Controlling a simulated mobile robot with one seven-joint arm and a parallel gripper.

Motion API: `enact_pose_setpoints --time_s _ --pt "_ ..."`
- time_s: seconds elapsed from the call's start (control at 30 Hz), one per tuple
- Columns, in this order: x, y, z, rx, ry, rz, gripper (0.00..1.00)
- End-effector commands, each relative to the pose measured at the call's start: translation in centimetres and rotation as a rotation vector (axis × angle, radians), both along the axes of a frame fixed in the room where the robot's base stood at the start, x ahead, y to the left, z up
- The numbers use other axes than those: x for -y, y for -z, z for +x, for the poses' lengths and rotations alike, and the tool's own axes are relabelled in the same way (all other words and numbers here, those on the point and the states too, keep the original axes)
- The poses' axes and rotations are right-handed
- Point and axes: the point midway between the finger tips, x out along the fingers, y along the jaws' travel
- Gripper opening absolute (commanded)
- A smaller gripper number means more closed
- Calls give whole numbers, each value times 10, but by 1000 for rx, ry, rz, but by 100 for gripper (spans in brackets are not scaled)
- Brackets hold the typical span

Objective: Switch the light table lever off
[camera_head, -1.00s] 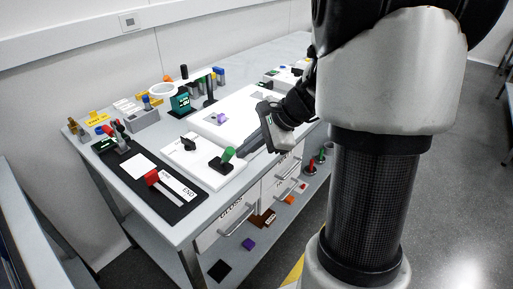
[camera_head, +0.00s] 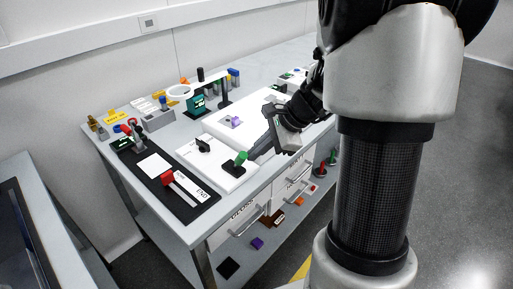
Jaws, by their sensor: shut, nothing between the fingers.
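A lever with a green knob (camera_head: 241,157) stands on a dark base on a white control panel (camera_head: 213,172) at the bench's front edge. A black rotary knob (camera_head: 203,146) sits on the same panel, to the left of the lever. The bright white light table surface (camera_head: 218,129) lies just behind, with a small purple object (camera_head: 236,121) on it. The lever leans slightly right in the picture.
A black slide board with a red handle (camera_head: 168,177) lies to the left of the panel. A ring magnifier (camera_head: 180,92), a green device (camera_head: 196,104) and a dark post (camera_head: 225,92) stand behind. Drawer handles (camera_head: 250,227) project from the bench's front.

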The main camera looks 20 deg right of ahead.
Motion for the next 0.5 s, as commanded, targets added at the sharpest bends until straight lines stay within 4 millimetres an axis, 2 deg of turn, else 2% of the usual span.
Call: enact_pose_setpoints --time_s 0.5 --pt "-11 -22 13 -149 -9 -84 0"
